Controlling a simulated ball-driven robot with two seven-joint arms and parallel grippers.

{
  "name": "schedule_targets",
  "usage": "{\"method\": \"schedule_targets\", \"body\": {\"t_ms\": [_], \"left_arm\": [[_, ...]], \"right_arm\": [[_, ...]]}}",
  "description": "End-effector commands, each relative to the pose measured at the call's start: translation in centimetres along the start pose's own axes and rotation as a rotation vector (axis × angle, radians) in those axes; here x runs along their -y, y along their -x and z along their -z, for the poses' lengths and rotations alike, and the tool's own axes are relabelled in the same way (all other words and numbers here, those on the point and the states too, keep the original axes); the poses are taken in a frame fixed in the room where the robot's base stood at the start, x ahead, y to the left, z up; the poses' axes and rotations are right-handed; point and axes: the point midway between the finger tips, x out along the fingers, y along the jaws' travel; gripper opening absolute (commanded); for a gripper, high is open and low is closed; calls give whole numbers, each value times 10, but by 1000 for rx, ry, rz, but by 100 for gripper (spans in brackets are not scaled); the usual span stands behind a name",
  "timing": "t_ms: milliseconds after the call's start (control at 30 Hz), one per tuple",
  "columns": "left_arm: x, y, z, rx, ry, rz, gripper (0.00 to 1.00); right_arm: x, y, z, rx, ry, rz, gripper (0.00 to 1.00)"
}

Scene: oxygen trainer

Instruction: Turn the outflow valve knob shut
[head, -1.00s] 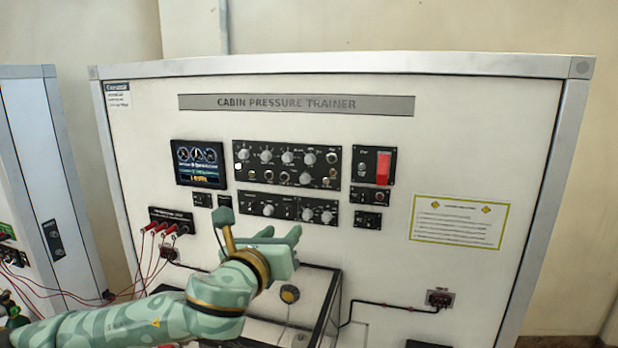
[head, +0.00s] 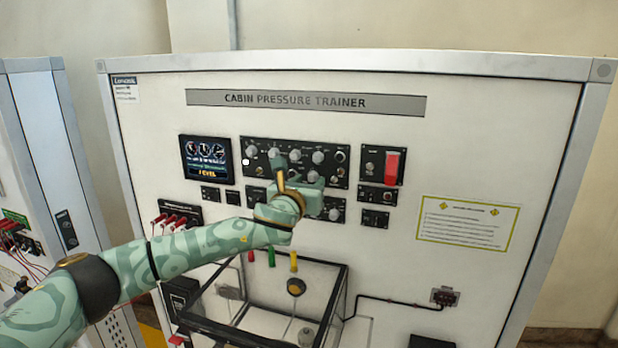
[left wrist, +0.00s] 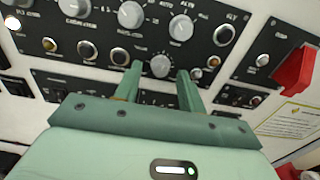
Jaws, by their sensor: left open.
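My left gripper (head: 296,172) is open in front of the black upper control panel (head: 258,146) of the cabin pressure trainer. In the left wrist view, its two fingers (left wrist: 160,72) stand on either side of a small grey round knob (left wrist: 160,65) in the panel's lower row. The knob shows in the gap between the fingertips; I cannot tell whether they touch it. The labels are too blurred to confirm that it is the outflow valve knob. In the head view the gripper hides this part of the panel. My right gripper is not in view.
Larger grey knobs (left wrist: 181,27) sit close above the fingers. A red switch guard (head: 392,166) is to the right, and a display (head: 207,160) to the left. A clear box with a black frame (head: 338,290) stands below the arm.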

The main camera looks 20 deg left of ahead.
Motion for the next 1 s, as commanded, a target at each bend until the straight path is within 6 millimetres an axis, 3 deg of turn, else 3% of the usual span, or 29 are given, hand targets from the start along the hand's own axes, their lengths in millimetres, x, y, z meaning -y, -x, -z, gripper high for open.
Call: {"method": "schedule_targets", "body": {"t_ms": [400, 433, 567, 1000], "left_arm": [[0, -10, 0, 0, 0, 0, 40], [0, -10, 0, 0, 0, 0, 37], [0, -10, 0, 0, 0, 0, 1], [0, -10, 1, -1, 59, 0, 0]], "right_arm": [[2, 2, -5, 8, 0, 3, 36], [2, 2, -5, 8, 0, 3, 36], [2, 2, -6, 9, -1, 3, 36], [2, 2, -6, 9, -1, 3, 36]]}}
